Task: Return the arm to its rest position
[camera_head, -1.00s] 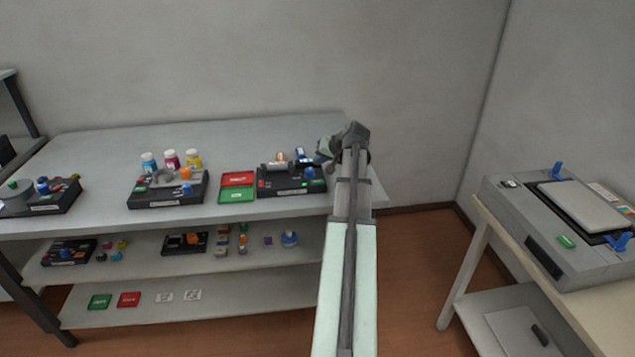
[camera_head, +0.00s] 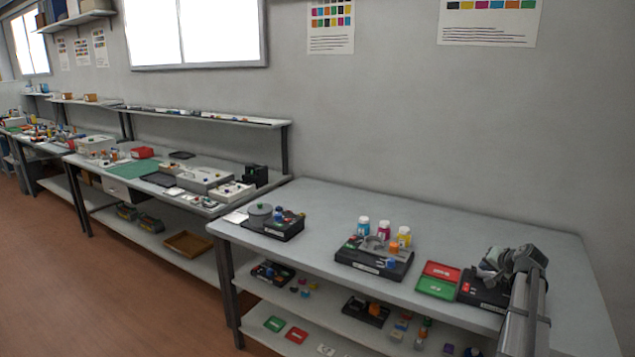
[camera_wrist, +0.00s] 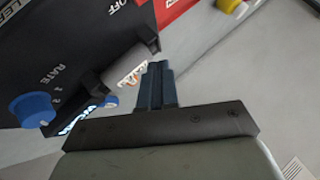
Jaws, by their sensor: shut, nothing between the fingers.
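My gripper (camera_wrist: 157,85) shows in the wrist view with its dark fingers together and nothing between them. It is beside a black device (camera_wrist: 60,45) with a blue knob (camera_wrist: 33,108), a grey cylinder (camera_wrist: 128,66) and the printed word RATE. In the head view my arm (camera_head: 523,310) reaches in from the lower right. Its wrist is over the right part of the grey bench, at the black device (camera_head: 478,288), and hides much of that device. The fingertips are too small to make out there. I cannot tell whether the fingers touch the device.
Left of my arm on the bench (camera_head: 318,200) are a red tray (camera_head: 441,271), a green tray (camera_head: 436,287), a black station (camera_head: 374,262) with several bottles behind it, and another black unit (camera_head: 283,229). Shelves below hold small parts. The bench's back strip is clear.

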